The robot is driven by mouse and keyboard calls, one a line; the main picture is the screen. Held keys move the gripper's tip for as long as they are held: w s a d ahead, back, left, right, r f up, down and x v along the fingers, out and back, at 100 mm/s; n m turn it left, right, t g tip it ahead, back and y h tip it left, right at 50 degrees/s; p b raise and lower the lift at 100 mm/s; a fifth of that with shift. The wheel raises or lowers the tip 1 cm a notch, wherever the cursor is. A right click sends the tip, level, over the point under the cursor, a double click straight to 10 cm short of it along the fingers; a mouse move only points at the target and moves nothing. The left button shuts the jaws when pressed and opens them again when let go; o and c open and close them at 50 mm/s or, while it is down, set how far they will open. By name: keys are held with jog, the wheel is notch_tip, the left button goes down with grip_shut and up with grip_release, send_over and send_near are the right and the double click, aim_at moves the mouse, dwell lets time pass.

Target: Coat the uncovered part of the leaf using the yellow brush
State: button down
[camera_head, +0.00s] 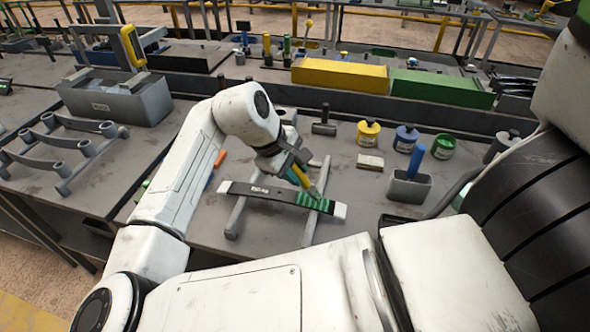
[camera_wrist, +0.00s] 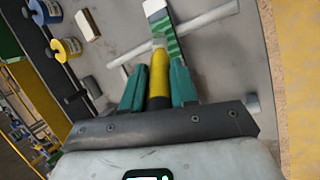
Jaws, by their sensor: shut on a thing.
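The leaf (camera_head: 255,191) is a long, flat dark bar lying across two grey support rails on the bench. Its right part has green paint in uneven stripes, and its right tip is whitish; the rest looks dark with a small label. The leaf's green part also shows in the wrist view (camera_wrist: 166,38). My gripper (camera_head: 291,170) is shut on the yellow brush (camera_wrist: 158,78), with teal fingers on either side of it. The brush points down at the green part; I cannot tell whether its bristles touch. My gripper hides part of the area behind the leaf.
Behind and right stand yellow (camera_head: 368,133), blue (camera_head: 405,138) and green (camera_head: 443,146) paint tins. A grey holder (camera_head: 408,190) with a blue-handled tool stands right of the leaf. A pale block (camera_head: 370,162) and a hammer (camera_head: 324,124) lie behind it.

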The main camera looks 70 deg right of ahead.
jog(key=shift+w+f, duration=0.1)
jog(key=shift+f, duration=0.45)
jog(key=shift+r+p, duration=0.1)
jog(key=shift+p, duration=1)
jog(key=shift+s+f+p, duration=0.2)
jog(key=shift+s+p, duration=0.25)
jog(key=shift+s, duration=0.8)
dwell(0.4)
jog(key=shift+d, duration=0.1)
